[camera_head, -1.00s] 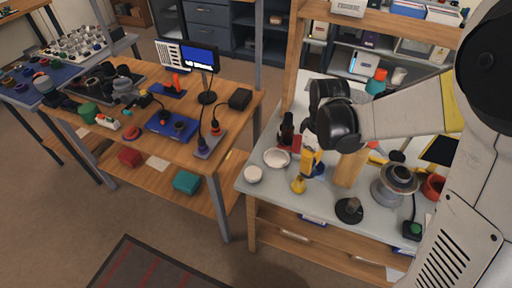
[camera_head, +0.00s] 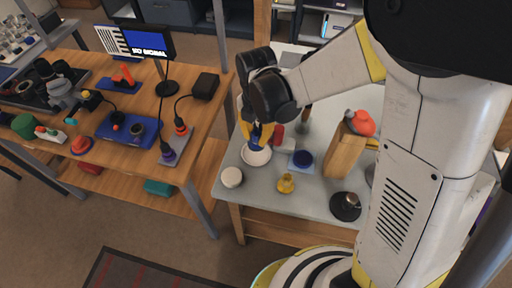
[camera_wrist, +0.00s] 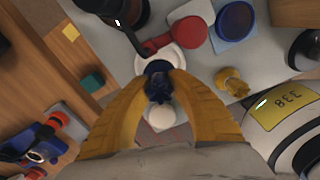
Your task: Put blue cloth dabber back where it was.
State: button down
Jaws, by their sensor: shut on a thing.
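My gripper (camera_head: 257,133) has yellow fingers, shut on the blue cloth dabber (camera_head: 256,141). In the wrist view the dabber (camera_wrist: 158,82) is a small dark blue piece between the fingertips of my gripper (camera_wrist: 159,88). A shallow white dish (camera_head: 256,158) lies under the dabber in the head view; its rim (camera_wrist: 143,63) shows beyond the dabber in the wrist view. I cannot tell whether dabber and dish touch. A round blue piece (camera_head: 303,159) sits on a pale square pad to the right; it also shows in the wrist view (camera_wrist: 235,20).
A white round pot (camera_head: 232,177) stands close left of the dish. A small yellow item (camera_head: 286,184), a red cylinder (camera_head: 278,133), a wooden block (camera_head: 343,152) and a black-based item (camera_head: 345,206) are nearby. A crowded wooden bench (camera_head: 95,118) stands to the left.

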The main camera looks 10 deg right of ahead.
aim_at(256, 146)
jog(key=shift+f+b, duration=0.9)
jog(key=shift+f, duration=1.4)
jog(key=shift+f, duration=0.25)
jog(key=c, duration=1.2)
grip_release()
jog(key=shift+c, duration=0.2)
jog(key=shift+r, duration=0.1)
